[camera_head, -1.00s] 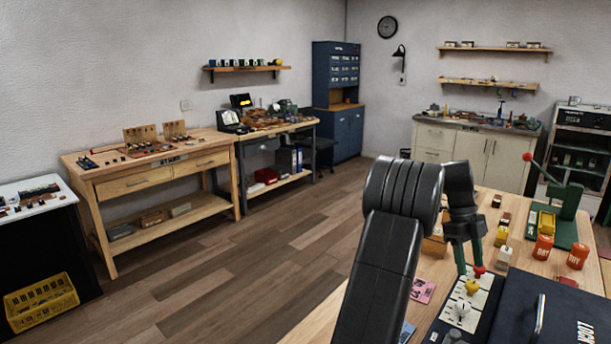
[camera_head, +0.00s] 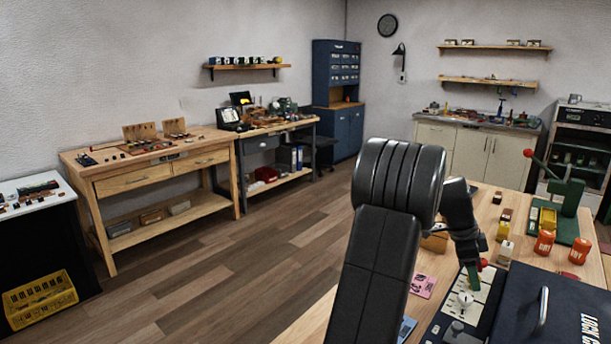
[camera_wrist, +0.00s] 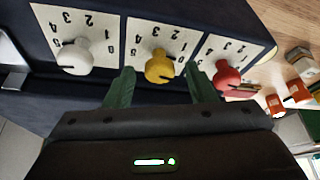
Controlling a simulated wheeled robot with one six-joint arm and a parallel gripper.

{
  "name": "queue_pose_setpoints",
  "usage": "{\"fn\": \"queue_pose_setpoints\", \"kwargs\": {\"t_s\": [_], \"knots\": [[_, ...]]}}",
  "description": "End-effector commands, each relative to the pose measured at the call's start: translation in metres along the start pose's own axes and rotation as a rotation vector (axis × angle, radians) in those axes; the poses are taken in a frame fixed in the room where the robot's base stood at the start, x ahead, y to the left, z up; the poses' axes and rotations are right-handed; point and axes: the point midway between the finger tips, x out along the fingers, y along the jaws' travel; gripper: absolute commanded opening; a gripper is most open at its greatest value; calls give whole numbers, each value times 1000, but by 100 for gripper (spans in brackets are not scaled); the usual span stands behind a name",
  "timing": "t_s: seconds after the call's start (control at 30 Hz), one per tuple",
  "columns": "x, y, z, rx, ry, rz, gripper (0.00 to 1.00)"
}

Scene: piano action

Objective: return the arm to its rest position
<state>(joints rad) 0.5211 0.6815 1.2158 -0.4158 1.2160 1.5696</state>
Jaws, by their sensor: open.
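My gripper (camera_head: 474,280) is low over the dial panel on the right-hand bench, at the end of my dark arm. In the wrist view my gripper (camera_wrist: 162,84) is open, with its two green fingers apart. The yellow knob (camera_wrist: 160,68) shows between and just beyond the fingertips; I cannot tell whether they touch it. The white knob (camera_wrist: 75,57) is to the left and the red knob (camera_wrist: 227,77) to the right, each on a numbered plate. In the head view the white knob (camera_head: 465,298) and red knob (camera_head: 482,263) show; the yellow one is hidden behind the fingers.
A dark box with a handle (camera_head: 560,310) stands right of the dials. Orange jars (camera_head: 544,243), a green press (camera_head: 568,200) with a red-knobbed lever and small blocks (camera_head: 503,230) occupy the bench beyond. The wooden floor (camera_head: 240,275) to the left is clear.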

Motion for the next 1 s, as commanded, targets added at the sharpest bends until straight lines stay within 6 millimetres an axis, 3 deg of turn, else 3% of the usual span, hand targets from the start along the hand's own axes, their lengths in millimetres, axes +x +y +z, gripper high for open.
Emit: {"fn": "queue_pose_setpoints", "kwargs": {"t_s": [1.0], "knots": [[-4, 6, -4, -747, -1, -310, 50]]}}
